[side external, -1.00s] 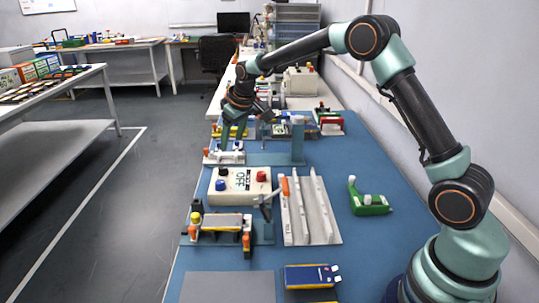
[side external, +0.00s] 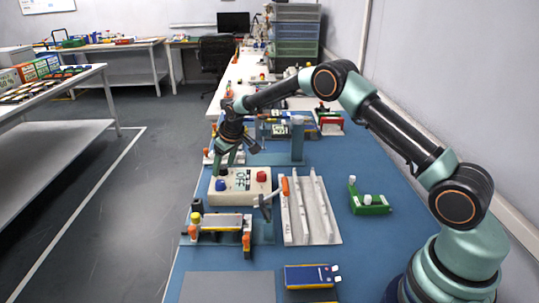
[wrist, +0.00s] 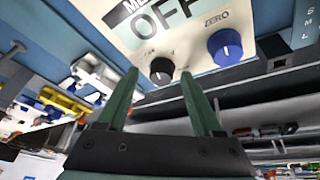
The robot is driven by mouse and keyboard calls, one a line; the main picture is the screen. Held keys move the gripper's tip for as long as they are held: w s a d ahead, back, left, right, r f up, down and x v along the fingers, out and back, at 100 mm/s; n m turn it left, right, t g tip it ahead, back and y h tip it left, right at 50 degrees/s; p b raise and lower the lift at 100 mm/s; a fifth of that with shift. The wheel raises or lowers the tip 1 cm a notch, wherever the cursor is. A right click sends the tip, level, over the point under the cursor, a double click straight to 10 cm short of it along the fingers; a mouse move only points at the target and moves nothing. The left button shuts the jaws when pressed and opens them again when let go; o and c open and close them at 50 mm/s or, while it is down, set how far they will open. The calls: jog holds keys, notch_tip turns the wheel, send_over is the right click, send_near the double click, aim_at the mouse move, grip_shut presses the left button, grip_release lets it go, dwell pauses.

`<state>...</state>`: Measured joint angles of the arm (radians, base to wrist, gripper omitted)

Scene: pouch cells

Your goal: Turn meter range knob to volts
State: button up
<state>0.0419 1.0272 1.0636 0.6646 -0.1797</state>
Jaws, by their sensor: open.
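The meter (side external: 240,199) is a beige box on the blue mat, with a display reading OFF (side external: 240,181). A black knob (wrist: 161,66) with a light pointer mark shows on its face in the wrist view; the small lettering around it is too blurred to read. Beside it is a blue knob (wrist: 225,46) marked ZERO, also seen in the side view (side external: 221,185). My gripper (side external: 229,163) is open and empty above the far left part of the meter. In the wrist view its fingertips (wrist: 159,77) lie on either side of the black knob; contact cannot be told.
A red knob (side external: 262,177) is on the meter's right. A white ribbed rack (side external: 318,212) stands right of it and a clamp fixture (side external: 222,235) in front. A grey-blue post (side external: 298,143) stands behind. Mat is free around the green holder (side external: 370,206).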

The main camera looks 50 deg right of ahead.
grip_shut()
jog(key=shift+m, duration=0.8)
jog(key=shift+r, duration=0.1)
grip_release()
jog(key=v, duration=1.2)
jog(key=shift+s, duration=0.1)
